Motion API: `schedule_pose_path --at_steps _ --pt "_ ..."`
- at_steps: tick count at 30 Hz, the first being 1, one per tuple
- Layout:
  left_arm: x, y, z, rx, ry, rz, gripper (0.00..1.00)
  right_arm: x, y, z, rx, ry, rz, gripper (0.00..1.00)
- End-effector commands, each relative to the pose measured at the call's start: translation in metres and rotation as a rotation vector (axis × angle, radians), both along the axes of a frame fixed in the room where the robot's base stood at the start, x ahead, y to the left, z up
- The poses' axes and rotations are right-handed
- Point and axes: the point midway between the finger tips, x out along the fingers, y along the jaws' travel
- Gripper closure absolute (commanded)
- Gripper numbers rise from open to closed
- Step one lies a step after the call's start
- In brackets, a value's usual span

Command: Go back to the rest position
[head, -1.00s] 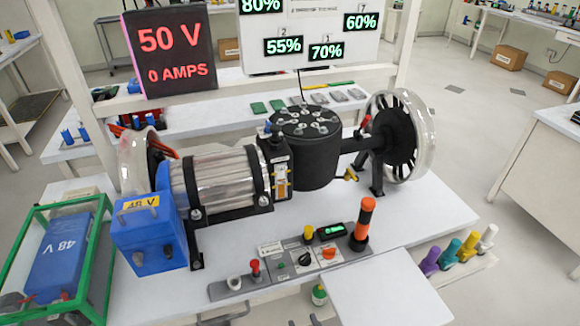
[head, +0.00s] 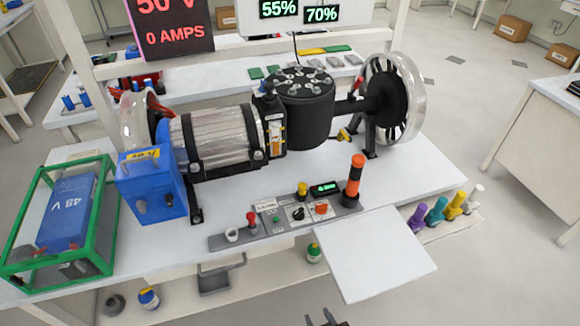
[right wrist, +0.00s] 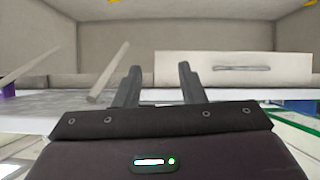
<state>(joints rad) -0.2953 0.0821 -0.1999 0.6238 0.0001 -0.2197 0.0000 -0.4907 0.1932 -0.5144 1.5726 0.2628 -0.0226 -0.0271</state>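My right gripper (head: 324,318) shows at the bottom edge of the head view, below the front of the bench and left of the white square panel (head: 375,255). In the right wrist view the two dark fingers of the right gripper (right wrist: 159,72) stand apart with nothing between them, so it is open and empty. My left gripper is in neither current view.
The rig bench (head: 425,180) carries a motor (head: 215,140), a black cylinder (head: 305,115), a control strip and an orange-black beacon (head: 355,180). A green-framed battery box (head: 22,225) stands left. Coloured pegs (head: 437,210) stand right. Open floor (head: 480,290) lies front right.

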Motion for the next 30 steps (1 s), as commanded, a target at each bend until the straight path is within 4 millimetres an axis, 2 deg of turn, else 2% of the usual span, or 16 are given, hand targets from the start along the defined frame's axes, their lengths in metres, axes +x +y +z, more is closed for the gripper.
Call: schedule_pose_path --at_steps 1,5,8,9,11,12,15,18,21,24,30 --pt "-0.003 0.000 0.000 0.001 0.004 0.000 0.64 -0.005 -0.009 -0.019 -0.022 0.039 -0.003 0.64" --pt "-0.008 0.001 -0.001 0.002 0.012 0.000 0.64 -0.025 -0.036 -0.075 -0.079 0.161 -0.015 0.64" --pt "-0.009 0.001 -0.001 0.002 0.013 0.000 0.64 -0.055 -0.067 -0.129 -0.132 0.298 -0.034 0.64" --pt "-0.009 0.001 -0.001 0.002 0.013 0.000 0.64 -0.072 -0.080 -0.151 -0.151 0.365 -0.044 0.64" --pt "-0.008 0.001 -0.001 0.001 0.012 0.001 0.64 -0.099 -0.099 -0.182 -0.174 0.465 -0.061 0.64" --pt "-0.008 0.001 -0.001 0.001 0.012 0.001 0.64 -0.119 -0.111 -0.200 -0.186 0.531 -0.073 0.64" --pt "-0.008 0.001 -0.001 0.001 0.012 0.001 0.64 -0.168 -0.134 -0.234 -0.202 0.683 -0.101 0.64" --pt "-0.008 0.000 -0.001 0.000 0.011 0.001 0.64 -0.211 -0.147 -0.254 -0.205 0.803 -0.124 0.64" --pt "-0.007 -0.001 -0.001 -0.001 0.010 0.001 0.64 -0.238 -0.153 -0.264 -0.203 0.878 -0.138 0.64" --pt "-0.006 -0.001 -0.001 -0.001 0.009 0.001 0.64 -0.252 -0.154 -0.268 -0.201 0.913 -0.143 0.64" --pt "-0.005 -0.002 0.000 -0.002 0.007 0.001 0.64 -0.254 -0.155 -0.268 -0.201 0.918 -0.145 0.64"
